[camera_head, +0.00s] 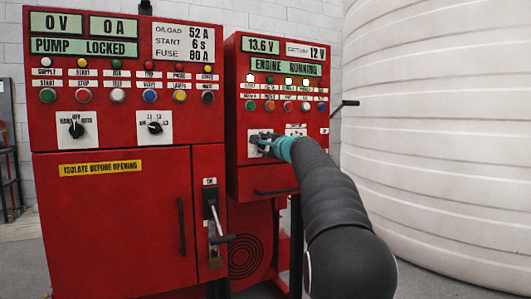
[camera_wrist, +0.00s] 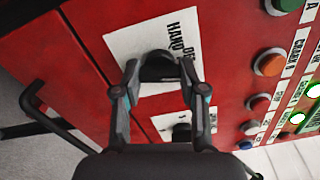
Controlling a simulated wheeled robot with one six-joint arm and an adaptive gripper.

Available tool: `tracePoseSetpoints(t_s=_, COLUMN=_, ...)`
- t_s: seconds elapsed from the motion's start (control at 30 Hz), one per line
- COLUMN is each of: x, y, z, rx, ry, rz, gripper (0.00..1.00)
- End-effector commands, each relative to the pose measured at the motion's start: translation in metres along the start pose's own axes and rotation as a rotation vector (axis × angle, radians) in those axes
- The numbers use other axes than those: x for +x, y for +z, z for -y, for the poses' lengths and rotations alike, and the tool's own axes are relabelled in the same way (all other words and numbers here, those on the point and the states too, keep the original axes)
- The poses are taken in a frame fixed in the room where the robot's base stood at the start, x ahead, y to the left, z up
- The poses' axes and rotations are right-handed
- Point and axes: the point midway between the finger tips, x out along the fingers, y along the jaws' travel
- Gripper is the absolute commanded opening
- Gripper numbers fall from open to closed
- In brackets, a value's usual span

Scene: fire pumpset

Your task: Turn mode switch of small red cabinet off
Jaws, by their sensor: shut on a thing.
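The small red cabinet (camera_head: 231,150) stands right of the large red cabinet in the head view. Its mode switch is a black knob (camera_wrist: 158,62) on a white plate (camera_wrist: 125,43) lettered HAND and, partly hidden, what looks like OFF. My gripper (camera_wrist: 159,76) is shut on this knob, one finger on each side. In the head view my gripper (camera_head: 264,143) is at the left switch plate on the cabinet's front, and the arm and fingers mostly hide the knob. Its exact setting cannot be told.
A second switch (camera_wrist: 182,132) sits beside my gripper, partly hidden. Coloured buttons (camera_wrist: 268,63) line the panel. A black handle (camera_head: 276,191) is below. The large red cabinet (camera_head: 110,220) is left, a white tank (camera_head: 440,120) right.

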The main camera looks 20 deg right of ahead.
Motion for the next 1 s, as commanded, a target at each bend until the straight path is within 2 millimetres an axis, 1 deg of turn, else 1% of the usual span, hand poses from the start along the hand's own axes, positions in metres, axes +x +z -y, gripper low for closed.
tracePoseSetpoints(t_s=0.03, x=0.0003, y=-0.0006, z=-0.0035, rx=-0.033, ry=0.000, rz=0.001, gripper=0.07)
tracePoseSetpoints(t_s=0.2, x=0.0003, y=-0.0004, z=-0.0026, rx=-0.136, ry=0.000, rz=0.001, gripper=0.07)
tracePoseSetpoints(t_s=0.4, x=0.0001, y=-0.0001, z=-0.0013, rx=-0.213, ry=0.000, rz=0.000, gripper=0.07)
tracePoseSetpoints(t_s=0.6, x=0.0002, y=0.0001, z=-0.0007, rx=-0.244, ry=0.001, rz=0.001, gripper=0.07)
tracePoseSetpoints(t_s=0.97, x=0.0002, y=0.0003, z=-0.0004, rx=-0.248, ry=0.001, rz=0.001, gripper=0.07)
tracePoseSetpoints(t_s=1.0, x=0.0002, y=0.0003, z=-0.0004, rx=-0.248, ry=0.001, rz=0.001, gripper=0.44)
